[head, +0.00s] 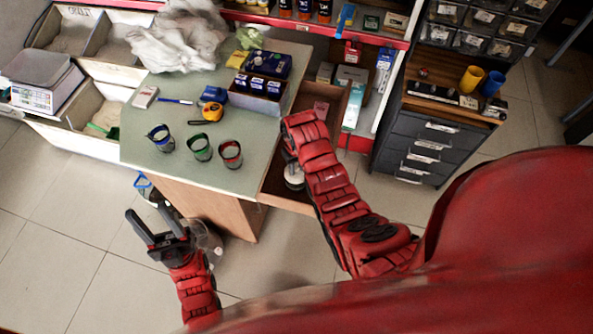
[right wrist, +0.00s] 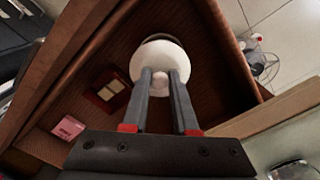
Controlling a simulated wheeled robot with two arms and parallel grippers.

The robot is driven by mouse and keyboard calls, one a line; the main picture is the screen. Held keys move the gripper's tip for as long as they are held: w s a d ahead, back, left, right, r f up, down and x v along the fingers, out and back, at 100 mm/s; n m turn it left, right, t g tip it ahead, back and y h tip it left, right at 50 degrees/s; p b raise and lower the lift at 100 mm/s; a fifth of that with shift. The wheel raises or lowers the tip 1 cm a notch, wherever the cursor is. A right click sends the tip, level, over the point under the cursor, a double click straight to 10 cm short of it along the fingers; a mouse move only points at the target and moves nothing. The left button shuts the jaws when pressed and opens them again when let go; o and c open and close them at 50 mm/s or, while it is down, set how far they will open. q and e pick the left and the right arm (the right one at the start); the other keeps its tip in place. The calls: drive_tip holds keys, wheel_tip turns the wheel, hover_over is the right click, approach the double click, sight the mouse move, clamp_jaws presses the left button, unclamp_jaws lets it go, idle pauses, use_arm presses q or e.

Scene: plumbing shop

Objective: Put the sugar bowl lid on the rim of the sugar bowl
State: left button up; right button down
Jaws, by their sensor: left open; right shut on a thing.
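The white, round sugar bowl lid (right wrist: 150,57) shows in the right wrist view inside the open drawer. My right gripper (right wrist: 161,76) is shut on its small knob. A darker curved edge shows just past the lid; I cannot tell whether it is the sugar bowl's rim, or whether the lid touches it. In the head view a white round thing (head: 294,172) shows beside my right arm in the drawer; the arm hides part of it. My left gripper (head: 143,226) is open and empty, low over the floor in front of the desk.
The wooden drawer (right wrist: 210,100) has raised walls around my right gripper. A pink box (right wrist: 68,127) and a dark red box (right wrist: 108,91) lie in it. The green desk top (head: 180,185) bears several cups and a box. Bare floor (head: 60,240) lies at the left.

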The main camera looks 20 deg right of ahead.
sight(296, 169)
wheel_tip(296, 169, down, 3)
drive_tip(key=shift+s+r+p, duration=0.1)
drive_tip(key=shift+r+p, duration=0.1)
drive_tip(key=shift+p, duration=0.25)
drive_tip(key=shift+f, duration=0.15)
drive_tip(key=shift+f, duration=0.1)
drive_tip(key=shift+f+b, duration=0.3)
drive_tip(key=shift+b, duration=0.05)
drive_tip(key=c, duration=0.7)
unclamp_jaws()
drive_tip(key=shift+r, duration=0.15)
